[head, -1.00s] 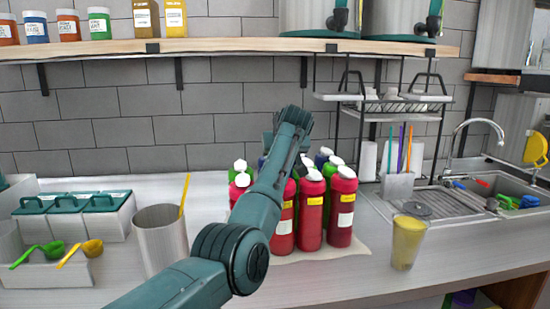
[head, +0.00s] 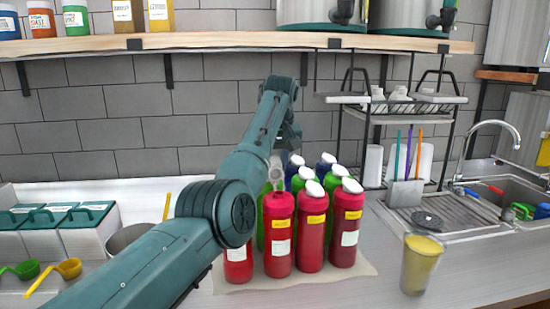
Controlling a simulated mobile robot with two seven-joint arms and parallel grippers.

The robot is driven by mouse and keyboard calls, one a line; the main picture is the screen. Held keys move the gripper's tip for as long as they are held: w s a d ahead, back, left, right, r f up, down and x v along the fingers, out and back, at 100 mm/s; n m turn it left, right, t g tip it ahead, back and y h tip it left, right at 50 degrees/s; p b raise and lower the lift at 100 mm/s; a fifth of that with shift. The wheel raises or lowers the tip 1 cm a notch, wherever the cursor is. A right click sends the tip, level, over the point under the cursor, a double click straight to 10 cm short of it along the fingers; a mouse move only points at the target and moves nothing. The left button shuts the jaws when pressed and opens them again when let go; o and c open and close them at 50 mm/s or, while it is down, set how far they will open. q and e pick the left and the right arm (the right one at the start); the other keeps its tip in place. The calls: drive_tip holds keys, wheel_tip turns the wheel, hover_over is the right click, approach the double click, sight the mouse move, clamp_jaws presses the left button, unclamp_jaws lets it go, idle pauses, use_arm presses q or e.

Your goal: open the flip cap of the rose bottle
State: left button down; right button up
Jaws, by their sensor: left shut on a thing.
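Red and rose-red bottles stand in the front row of a bottle group. Their labels are too small to read, so I cannot tell by name which is the rose bottle. The second front bottle from the left (head: 278,236) has its white flip cap (head: 276,168) tipped up above its top. The two front bottles to its right, a red one (head: 312,232) and a darker rose-red one (head: 346,228), have white caps down. My left gripper (head: 278,156) is at the raised cap, shut on it; its fingers are mostly hidden by my arm. My right gripper is not in view.
Green (head: 300,176) and blue (head: 326,165) bottles stand close behind the front row, on a pale mat (head: 365,270). A yellow-filled cup (head: 421,265) stands to the right, before the sink and drainer. A shelf (head: 220,41) runs above.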

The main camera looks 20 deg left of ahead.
use_arm(q)
drive_tip(key=shift+f, duration=0.15)
drive_tip(key=c, duration=1)
unclamp_jaws()
drive_tip(key=v, duration=1.3)
